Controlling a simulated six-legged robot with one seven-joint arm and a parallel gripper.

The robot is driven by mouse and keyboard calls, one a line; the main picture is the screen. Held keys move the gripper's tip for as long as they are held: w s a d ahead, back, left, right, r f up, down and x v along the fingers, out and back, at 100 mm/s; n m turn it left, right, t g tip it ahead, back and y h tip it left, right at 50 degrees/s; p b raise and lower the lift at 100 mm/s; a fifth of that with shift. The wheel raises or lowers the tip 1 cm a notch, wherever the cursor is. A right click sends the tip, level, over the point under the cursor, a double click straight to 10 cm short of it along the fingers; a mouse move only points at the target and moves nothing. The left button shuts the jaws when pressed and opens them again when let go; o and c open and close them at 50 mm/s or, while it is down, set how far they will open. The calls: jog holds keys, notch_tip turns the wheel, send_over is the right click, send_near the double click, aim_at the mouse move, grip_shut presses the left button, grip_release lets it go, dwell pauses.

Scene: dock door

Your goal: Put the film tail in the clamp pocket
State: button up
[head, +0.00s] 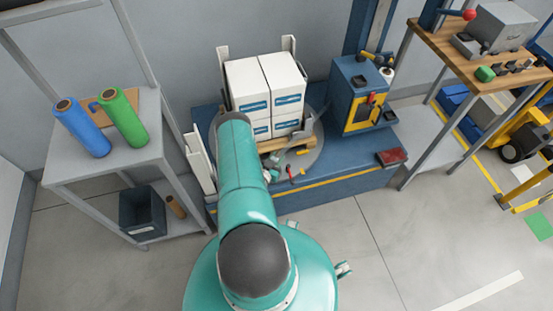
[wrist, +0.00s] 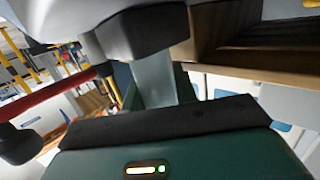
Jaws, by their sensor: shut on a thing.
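The film tail (wrist: 155,80) is a pale grey, see-through strip in the wrist view. It runs between the two dark finger pads of my gripper (wrist: 150,80), which is shut on it. In the head view my gripper (head: 270,175) is small and partly hidden by my arm, low beside the front of the loaded pallet. A red lever with a black knob (wrist: 55,108) crosses the left of the wrist view, and small red parts (head: 294,176) show right of my gripper in the head view. I cannot make out the clamp pocket itself.
White cartons (head: 262,90) stand on a wooden pallet (head: 285,142) on the round turntable (head: 312,150). A blue and yellow machine cabinet (head: 355,95) stands to the right. A grey shelf (head: 70,168) with blue and green film rolls is at left. The front floor is clear.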

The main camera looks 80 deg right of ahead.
jog(key=o, duration=0.7)
jog(key=shift+f, duration=0.15)
jog(key=shift+c, duration=0.2)
jog(key=shift+r, duration=0.2)
jog(key=v, duration=1.2)
